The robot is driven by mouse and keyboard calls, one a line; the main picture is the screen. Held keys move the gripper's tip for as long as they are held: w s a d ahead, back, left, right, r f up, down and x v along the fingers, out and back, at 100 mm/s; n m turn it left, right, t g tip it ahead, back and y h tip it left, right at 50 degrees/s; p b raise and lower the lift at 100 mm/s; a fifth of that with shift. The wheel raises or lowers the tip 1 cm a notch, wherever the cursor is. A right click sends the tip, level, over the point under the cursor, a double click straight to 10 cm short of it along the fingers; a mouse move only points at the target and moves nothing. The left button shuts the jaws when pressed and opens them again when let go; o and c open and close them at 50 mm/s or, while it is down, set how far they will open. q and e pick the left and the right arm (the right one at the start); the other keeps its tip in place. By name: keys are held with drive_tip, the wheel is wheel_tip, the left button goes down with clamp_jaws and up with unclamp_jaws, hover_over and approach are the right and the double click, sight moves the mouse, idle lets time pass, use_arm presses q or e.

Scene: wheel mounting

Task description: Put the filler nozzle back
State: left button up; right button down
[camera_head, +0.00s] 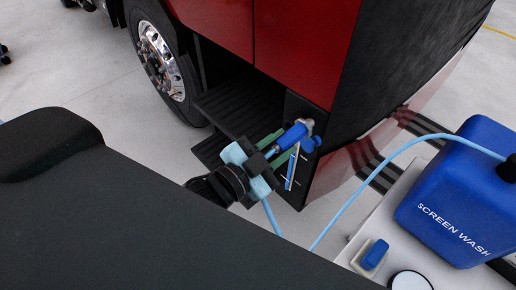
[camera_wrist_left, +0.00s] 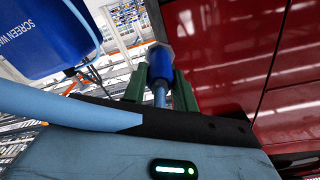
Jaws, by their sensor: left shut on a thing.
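The filler nozzle (camera_head: 292,136) is a blue cylinder with a grey tip, against the dark panel at the red truck's lower corner. My left gripper (camera_head: 279,148) has green fingers and is shut on the nozzle. In the left wrist view the nozzle (camera_wrist_left: 160,68) stands between the two green fingers (camera_wrist_left: 158,92), its grey end pointing away from my wrist. Whether the tip sits inside an opening cannot be told. A light blue hose (camera_head: 348,203) runs to the blue screen wash container (camera_head: 455,195) at the right. My right gripper is not in view.
The container stands on a white cart (camera_head: 340,258), with a small blue block (camera_head: 374,254) and a round white-topped item (camera_head: 410,281) near its front. Black steps (camera_head: 235,100) and a wheel (camera_head: 160,60) are left of the nozzle. A vertical gauge strip (camera_head: 292,168) is below it.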

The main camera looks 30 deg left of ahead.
use_arm(q)
drive_tip(key=w+d+r+m+g+h, duration=0.2)
drive_tip(key=d+r+m+g+h, duration=0.1)
drive_tip(key=d, duration=0.4)
drive_tip(key=shift+d+r+m+h, duration=0.35)
drive_tip(key=shift+r+m+h, duration=0.25)
drive_tip(key=shift+r+h, duration=0.65)
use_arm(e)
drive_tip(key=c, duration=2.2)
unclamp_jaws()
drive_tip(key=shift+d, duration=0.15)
